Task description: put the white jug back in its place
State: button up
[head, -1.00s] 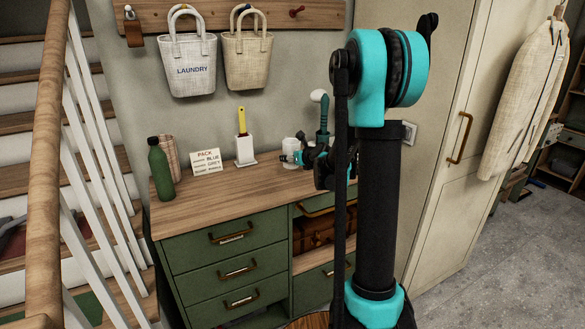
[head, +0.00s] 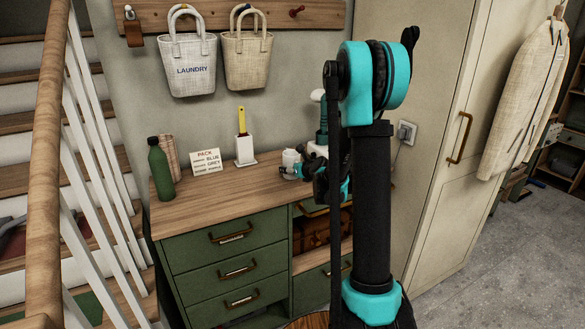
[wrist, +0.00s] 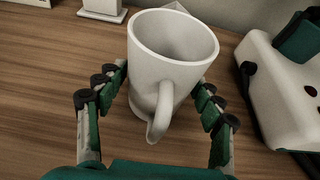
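The white jug (head: 290,158) is at the right part of the wooden worktop in the head view, beside my gripper (head: 303,170). In the wrist view the jug (wrist: 172,60) is upright with its open rim up and its handle towards me. My gripper's fingers (wrist: 163,78) lie on both sides of the jug, with the tips against its wall. The gripper looks shut on it. The jug's base is partly hidden, so I cannot tell whether it touches the worktop.
A white and green appliance (wrist: 285,90) stands close right of the jug. A white brush holder (head: 245,152), a card (head: 206,161) and a green bottle (head: 160,168) stand to the left. The worktop (head: 225,188) is clear in front of them.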

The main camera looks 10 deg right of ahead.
jog(key=shift+o, duration=1.1)
